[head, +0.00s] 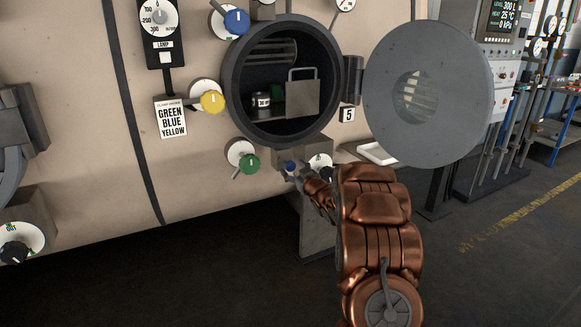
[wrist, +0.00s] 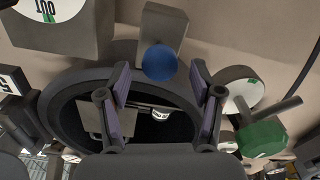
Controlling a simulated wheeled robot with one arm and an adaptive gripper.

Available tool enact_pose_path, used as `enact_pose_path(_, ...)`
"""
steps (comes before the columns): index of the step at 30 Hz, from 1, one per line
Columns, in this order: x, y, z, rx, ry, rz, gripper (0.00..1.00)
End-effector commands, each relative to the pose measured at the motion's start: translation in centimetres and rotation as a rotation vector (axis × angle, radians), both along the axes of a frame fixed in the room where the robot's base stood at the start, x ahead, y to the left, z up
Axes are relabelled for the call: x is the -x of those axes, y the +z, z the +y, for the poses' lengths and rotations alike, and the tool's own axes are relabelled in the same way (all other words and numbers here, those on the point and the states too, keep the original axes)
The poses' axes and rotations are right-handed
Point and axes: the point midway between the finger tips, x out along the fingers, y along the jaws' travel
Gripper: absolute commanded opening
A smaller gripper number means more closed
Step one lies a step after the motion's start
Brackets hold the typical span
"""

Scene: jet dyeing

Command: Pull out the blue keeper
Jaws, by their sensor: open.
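A round blue knob, which I take for the blue keeper (wrist: 158,62), sits on a grey block (wrist: 163,25) at the rim of the round port. In the head view the blue knob (head: 290,166) is below the port (head: 283,80), partly hidden by my gripper (head: 298,173). In the wrist view my gripper (wrist: 160,72) is open, with one finger to each side of the blue knob. Nothing is held. I cannot tell whether the fingers touch it.
A blue-handled valve (head: 236,21), a yellow-handled valve (head: 212,101) and a green-handled valve (head: 250,163) surround the port. A label (head: 171,118) reads GREEN BLUE YELLOW. The round door (head: 427,93) stands open at right. A handled grey plate (head: 302,98) is inside the port.

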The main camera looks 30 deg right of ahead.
Motion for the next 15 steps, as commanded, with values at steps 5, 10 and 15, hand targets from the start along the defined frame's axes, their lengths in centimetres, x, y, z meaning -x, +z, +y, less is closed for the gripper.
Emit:
enact_pose_path(5, -1.8, 0.1, -0.1, 0.001, 0.001, -0.002, 0.65)
enact_pose_path(10, -2.5, 0.0, -0.2, 0.0, 0.001, -0.001, 0.65)
enact_pose_path(15, -2.6, 0.0, -0.2, 0.0, 0.001, -0.001, 0.65)
